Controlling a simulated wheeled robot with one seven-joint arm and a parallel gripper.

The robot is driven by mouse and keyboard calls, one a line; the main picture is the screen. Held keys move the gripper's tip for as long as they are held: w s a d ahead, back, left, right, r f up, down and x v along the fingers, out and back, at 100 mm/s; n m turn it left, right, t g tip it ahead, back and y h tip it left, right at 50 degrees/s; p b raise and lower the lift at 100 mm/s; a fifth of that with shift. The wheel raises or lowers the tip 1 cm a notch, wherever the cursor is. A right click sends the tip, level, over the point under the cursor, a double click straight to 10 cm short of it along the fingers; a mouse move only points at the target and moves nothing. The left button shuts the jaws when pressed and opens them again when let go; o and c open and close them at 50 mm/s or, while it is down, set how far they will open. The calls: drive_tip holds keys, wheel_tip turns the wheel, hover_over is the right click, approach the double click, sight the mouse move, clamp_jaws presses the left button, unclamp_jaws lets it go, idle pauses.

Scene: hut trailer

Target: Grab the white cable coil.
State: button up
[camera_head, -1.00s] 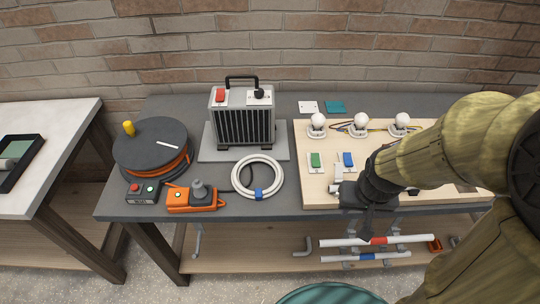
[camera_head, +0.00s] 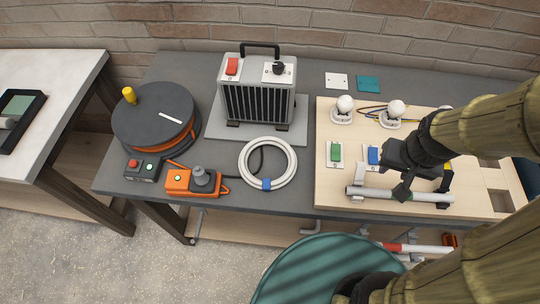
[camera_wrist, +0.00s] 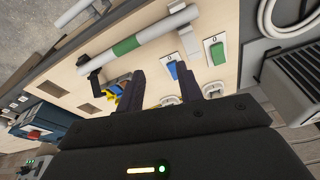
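The white cable coil (camera_head: 244,163) lies flat on the grey bench, a round ring with a blue tie (camera_head: 267,184) at its front. Part of it also shows at the top right of the wrist view (camera_wrist: 266,18). My gripper (camera_head: 423,186) is over the wooden board, well to the right of the coil and not touching it. In the wrist view its two dark fingers stand apart with nothing between them (camera_wrist: 175,88), so it is open and empty.
A heater-like box (camera_head: 257,103) stands behind the coil. An orange pedal-like device (camera_head: 190,183) and a cable reel (camera_head: 150,118) are to its left. The wooden board (camera_head: 332,195) carries switches, bulbs and a green-banded tube (camera_head: 375,192). A teal round top (camera_head: 320,265) stands in front.

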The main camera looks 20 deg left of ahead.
drive_tip(key=shift+s, duration=0.1)
drive_tip(key=shift+o, duration=1.4)
drive_tip(key=w+a+n+g+y, duration=0.1)
drive_tip(key=w+a+n, duration=0.2)
drive_tip(key=a, duration=0.8)
drive_tip(key=w+a+r+n+g+y, duration=0.1)
drive_tip(key=w+a+n, duration=0.2)
drive_tip(key=a, duration=0.9)
drive_tip(key=shift+w+n+g+p, duration=0.3)
drive_tip(key=shift+w+n+g, duration=0.1)
drive_tip(key=shift+n, duration=0.6)
drive_tip(key=shift+a, duration=0.1)
drive_tip(key=p, duration=0.2)
hover_over(288, 153)
drive_tip(key=f, duration=0.8)
drive_tip(key=d+f, duration=0.1)
drive_tip(key=f, duration=0.3)
drive_tip(key=shift+w, duration=0.1)
